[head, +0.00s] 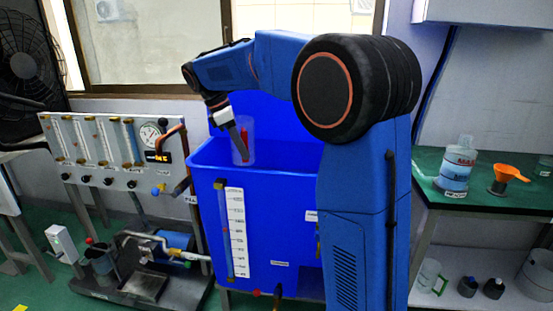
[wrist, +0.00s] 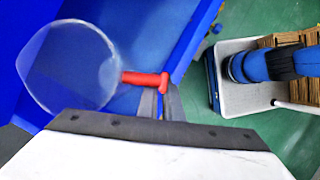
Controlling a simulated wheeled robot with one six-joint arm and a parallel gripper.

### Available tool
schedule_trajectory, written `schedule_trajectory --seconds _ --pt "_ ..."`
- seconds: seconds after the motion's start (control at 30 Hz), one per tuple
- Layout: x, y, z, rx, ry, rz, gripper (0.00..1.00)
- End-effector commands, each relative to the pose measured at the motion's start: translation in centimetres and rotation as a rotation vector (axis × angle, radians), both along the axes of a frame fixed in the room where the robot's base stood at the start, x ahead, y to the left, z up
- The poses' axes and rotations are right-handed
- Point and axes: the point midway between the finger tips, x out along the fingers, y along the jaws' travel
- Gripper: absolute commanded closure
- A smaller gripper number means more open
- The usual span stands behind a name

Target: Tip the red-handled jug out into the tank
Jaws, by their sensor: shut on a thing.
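The jug (head: 238,150) is clear, with a red handle (head: 244,143). In the head view it looks upright, at the opening of the blue tank (head: 205,192). My gripper (head: 236,136) is shut on the red handle from above. In the wrist view the jug's round rim (wrist: 68,66) is at the left, and the red handle (wrist: 146,79) reaches to the fingers of my gripper (wrist: 158,104). The tank wall (wrist: 190,45) runs beside and below the jug. Whether the jug holds liquid cannot be made out.
A flowmeter panel (head: 108,150) stands left of the tank. A green-topped bench (head: 480,199) at the right carries a container with a blue band (head: 457,170) and an orange scoop (head: 508,173). The wall and window are behind the tank.

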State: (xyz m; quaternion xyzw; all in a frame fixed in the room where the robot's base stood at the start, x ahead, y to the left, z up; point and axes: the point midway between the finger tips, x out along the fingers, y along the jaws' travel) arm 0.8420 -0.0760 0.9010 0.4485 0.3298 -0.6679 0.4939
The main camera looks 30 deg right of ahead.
Motion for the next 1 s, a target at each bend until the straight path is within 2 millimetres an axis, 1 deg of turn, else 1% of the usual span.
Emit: schedule_trajectory --seconds 0.37,0.8,1.0 --pt "0.0 0.0 0.2 -0.003 0.002 0.000 1.00" --pt "0.0 0.0 4.2 -0.002 0.001 0.000 1.00" --pt "0.0 0.0 5.0 -0.002 0.001 0.000 1.00"
